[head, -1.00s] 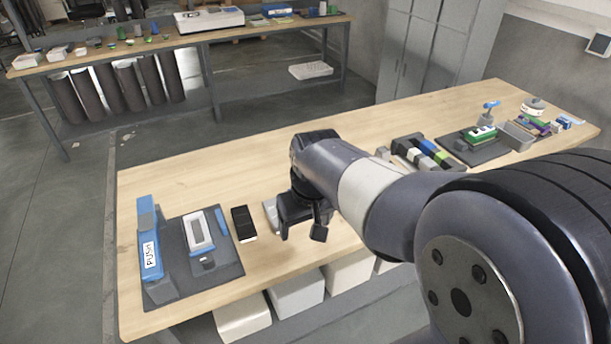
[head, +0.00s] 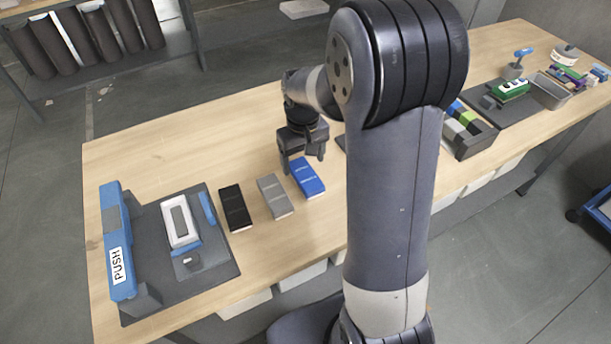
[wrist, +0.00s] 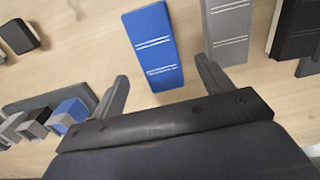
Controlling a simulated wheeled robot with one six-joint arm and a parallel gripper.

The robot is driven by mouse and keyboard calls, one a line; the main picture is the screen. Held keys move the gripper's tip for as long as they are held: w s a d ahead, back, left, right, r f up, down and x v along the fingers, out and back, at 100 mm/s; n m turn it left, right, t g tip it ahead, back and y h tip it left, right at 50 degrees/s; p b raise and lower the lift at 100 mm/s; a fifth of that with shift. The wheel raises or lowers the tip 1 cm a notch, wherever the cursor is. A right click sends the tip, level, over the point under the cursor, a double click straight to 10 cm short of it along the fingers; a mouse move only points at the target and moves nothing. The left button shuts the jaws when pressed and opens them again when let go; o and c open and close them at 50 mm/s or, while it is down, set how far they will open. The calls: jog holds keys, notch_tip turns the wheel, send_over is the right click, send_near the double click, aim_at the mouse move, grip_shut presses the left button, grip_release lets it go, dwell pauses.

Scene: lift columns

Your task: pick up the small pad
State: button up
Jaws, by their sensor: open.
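No object is clearly marked as the small pad. A blue flat block (head: 306,177) lies on the table, with a grey one (head: 274,196) and a black one (head: 235,207) in a row to its left. In the wrist view the blue block (wrist: 152,47) lies ahead between my finger directions, beside the grey block (wrist: 227,30) and the black block (wrist: 297,28). A small dark rounded pad-like piece (wrist: 18,37) lies at the upper left there. My gripper (head: 303,162) is open and empty, pointing down just behind the blue block in the head view.
A dark fixture board (head: 222,262) with a blue PUSH piece (head: 118,262) and a white frame (head: 180,221) stands at left. A tray of coloured blocks (head: 468,130) and a green device (head: 510,88) lie at right. Table left of centre, behind the blocks, is clear.

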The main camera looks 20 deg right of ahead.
aim_at(305, 173)
jog(key=f, duration=0.5)
jog(key=shift+s+d+f+p, duration=0.15)
jog(key=shift+s+p, duration=0.25)
jog(key=c, duration=1.1)
